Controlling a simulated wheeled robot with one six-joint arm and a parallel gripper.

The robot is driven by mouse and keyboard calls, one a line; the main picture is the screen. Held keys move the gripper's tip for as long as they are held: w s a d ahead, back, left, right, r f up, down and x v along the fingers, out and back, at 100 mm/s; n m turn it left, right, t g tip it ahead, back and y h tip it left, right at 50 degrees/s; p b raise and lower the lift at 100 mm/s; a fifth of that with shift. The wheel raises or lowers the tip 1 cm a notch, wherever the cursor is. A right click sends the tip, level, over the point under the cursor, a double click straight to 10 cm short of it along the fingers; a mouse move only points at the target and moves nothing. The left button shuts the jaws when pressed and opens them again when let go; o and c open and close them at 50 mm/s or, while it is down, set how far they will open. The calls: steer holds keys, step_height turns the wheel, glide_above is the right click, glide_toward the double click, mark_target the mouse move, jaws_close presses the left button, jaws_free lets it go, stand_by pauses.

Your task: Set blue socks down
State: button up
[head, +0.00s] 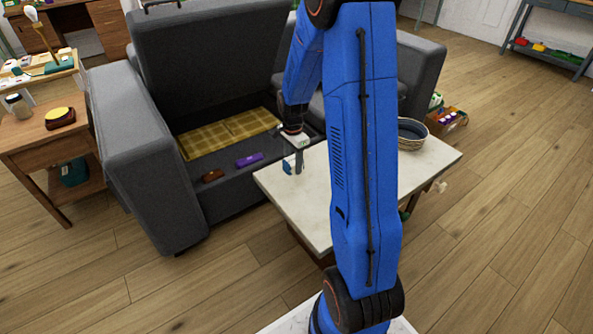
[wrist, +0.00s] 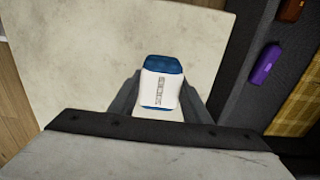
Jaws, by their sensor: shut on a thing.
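The blue socks (wrist: 162,84) are a small blue bundle with a white label band, seen between my two fingers in the wrist view. My gripper (head: 295,163) is shut on the blue socks, which also show in the head view (head: 288,168). It points down over the left far part of the white-topped table (head: 285,198). Whether the socks touch the tabletop I cannot tell. My arm hides the middle of the table in the head view.
A grey sofa (head: 150,165) stands open beyond the table, with a yellow checked cloth (head: 215,138) inside. A purple bundle (head: 249,160) and a brown bundle (head: 213,175) lie on its front ledge. A round basket (head: 412,131) sits at the table's far right. The near-left tabletop is bare.

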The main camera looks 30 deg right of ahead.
mark_target(293, 170)
steer(key=shift+f, duration=2.1)
steer(key=shift+f, duration=0.15)
steer(key=o, duration=1)
steer(key=shift+o, duration=0.2)
